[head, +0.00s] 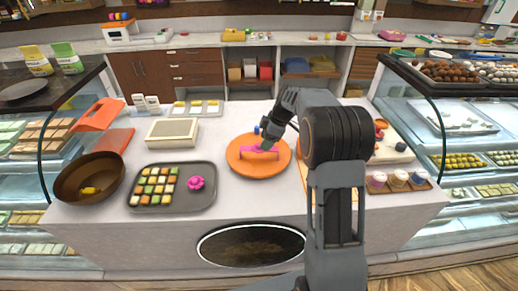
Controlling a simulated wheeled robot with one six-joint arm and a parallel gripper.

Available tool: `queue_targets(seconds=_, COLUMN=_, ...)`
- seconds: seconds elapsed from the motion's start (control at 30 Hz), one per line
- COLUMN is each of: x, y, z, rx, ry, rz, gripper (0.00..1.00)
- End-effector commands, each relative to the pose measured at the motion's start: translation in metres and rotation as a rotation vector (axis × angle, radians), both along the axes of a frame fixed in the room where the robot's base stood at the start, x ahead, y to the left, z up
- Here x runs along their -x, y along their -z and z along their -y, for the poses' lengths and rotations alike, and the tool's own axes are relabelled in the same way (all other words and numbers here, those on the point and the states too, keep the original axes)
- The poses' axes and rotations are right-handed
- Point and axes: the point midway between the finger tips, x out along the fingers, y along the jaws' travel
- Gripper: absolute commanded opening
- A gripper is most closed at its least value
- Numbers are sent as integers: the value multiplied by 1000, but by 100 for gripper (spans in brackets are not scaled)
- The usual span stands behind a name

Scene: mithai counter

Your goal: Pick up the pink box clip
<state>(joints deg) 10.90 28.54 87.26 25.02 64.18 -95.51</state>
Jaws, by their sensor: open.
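The pink box clip (259,153) is a long, thin bar lying on the round orange plate (245,168) in the middle of the counter. My gripper (266,147) is right above the clip, near its middle, and its fingertips are small and partly hidden by my arm. The gripper is open, and I cannot tell whether its fingers touch the clip or stand around it.
A grey tray (207,200) holds colourful sweets and a pink flower-shaped piece (196,183). A brown bowl (70,184) stands at the left, with an orange open box (113,140) behind it. Small jars (397,179) stand at the right. Glass cases flank the counter.

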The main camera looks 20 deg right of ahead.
Motion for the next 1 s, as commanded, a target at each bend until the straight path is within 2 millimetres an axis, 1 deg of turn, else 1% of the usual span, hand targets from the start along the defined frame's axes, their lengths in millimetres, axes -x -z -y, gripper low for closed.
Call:
queue_targets(seconds=0.17, x=-2, y=11, z=-7, rx=-1, ry=-2, rz=-4, gripper=54)
queue_targets(seconds=0.3, x=-5, y=30, z=-15, rx=-2, ry=0, rz=-5, gripper=54)
queue_targets(seconds=0.43, x=-6, y=42, z=-19, rx=-1, ry=-1, rz=-2, gripper=54)
queue_targets(seconds=0.57, x=-7, y=48, z=-21, rx=0, ry=0, rz=-1, gripper=54)
queue_targets(seconds=0.77, x=-7, y=48, z=-21, rx=0, ry=0, rz=0, gripper=54)
queue_targets(seconds=1.0, x=-7, y=48, z=-21, rx=0, ry=0, rz=0, gripper=31)
